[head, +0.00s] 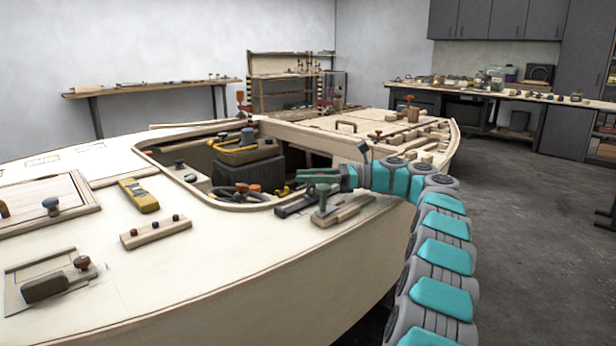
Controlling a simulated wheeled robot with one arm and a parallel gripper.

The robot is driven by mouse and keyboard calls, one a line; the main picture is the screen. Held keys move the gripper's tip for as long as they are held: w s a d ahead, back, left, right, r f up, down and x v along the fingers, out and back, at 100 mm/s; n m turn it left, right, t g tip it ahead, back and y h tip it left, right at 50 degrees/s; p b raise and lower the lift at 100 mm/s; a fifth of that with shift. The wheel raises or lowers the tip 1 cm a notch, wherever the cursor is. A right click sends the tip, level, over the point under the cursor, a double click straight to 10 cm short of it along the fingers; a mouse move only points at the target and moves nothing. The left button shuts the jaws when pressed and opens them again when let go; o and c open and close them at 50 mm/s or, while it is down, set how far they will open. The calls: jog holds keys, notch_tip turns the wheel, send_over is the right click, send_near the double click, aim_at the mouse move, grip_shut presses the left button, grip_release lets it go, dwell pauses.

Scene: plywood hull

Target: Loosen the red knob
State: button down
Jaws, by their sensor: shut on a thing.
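My gripper (308,176) reaches in from the right at the end of my teal and grey arm, over the near right edge of the hull's deck. It is shut on a small knob-like part (322,190) above a wooden block (345,211). The part looks dark green-grey, and the jaws partly cover it, so I cannot tell its true colour.
An open hatch (200,180) with dark hoses and a yellow-handled tool lies left of my gripper. A yellow tool (138,195) lies on the deck. Wooden blocks crowd the far deck.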

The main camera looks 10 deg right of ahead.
jog(key=shift+s+n+g, duration=0.15)
jog(key=shift+n+g, duration=0.35)
jog(key=shift+g, duration=0.3)
jog(key=c, duration=0.6)
grip_release()
jog(key=shift+d, duration=0.1)
